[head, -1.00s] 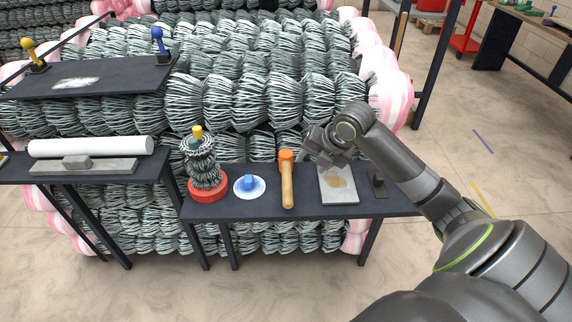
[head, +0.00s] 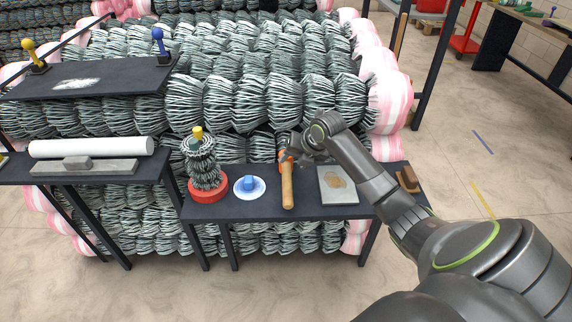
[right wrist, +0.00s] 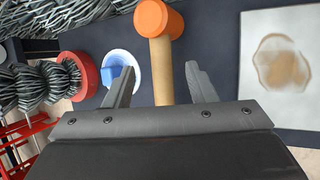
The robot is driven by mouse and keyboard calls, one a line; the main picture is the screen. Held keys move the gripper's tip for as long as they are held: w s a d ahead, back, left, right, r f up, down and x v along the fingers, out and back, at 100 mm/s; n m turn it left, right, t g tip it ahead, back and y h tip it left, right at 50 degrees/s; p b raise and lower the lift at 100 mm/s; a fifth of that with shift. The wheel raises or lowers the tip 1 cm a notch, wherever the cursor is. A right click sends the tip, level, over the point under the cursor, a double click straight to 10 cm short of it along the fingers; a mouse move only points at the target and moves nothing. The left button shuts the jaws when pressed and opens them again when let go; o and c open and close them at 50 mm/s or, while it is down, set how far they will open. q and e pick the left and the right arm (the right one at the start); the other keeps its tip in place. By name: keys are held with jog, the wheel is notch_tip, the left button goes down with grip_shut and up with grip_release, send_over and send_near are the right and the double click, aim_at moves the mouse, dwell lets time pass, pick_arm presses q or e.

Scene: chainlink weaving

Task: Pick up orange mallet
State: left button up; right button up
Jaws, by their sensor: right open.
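The orange mallet (head: 287,187) lies on the dark table, its wooden handle toward the front and its orange head at the back. My right gripper (head: 292,156) is over the head end and partly hides the head in the head view. In the right wrist view the mallet's orange head (right wrist: 158,19) and upper handle show beyond the open fingers (right wrist: 160,85). The handle lines up between the two fingers, and nothing is held. The handle's lower end is hidden there by the gripper body. My left gripper is not in view.
Left of the mallet are a white disc with a blue knob (head: 249,186) and a red-based wire coil (head: 207,188). A grey plate (head: 338,184) with a brown stain lies to its right. A brown block (head: 408,178) sits at the table's right end. Wire rolls (head: 270,105) stand behind.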

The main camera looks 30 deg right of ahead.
aim_at(288, 169)
jog(key=shift+s+x, duration=0.1)
jog(key=shift+x, duration=1.3)
jog(key=shift+s+x, duration=0.15)
jog(key=shift+x, duration=1.2)
jog(key=shift+a, duration=0.15)
grip_shut()
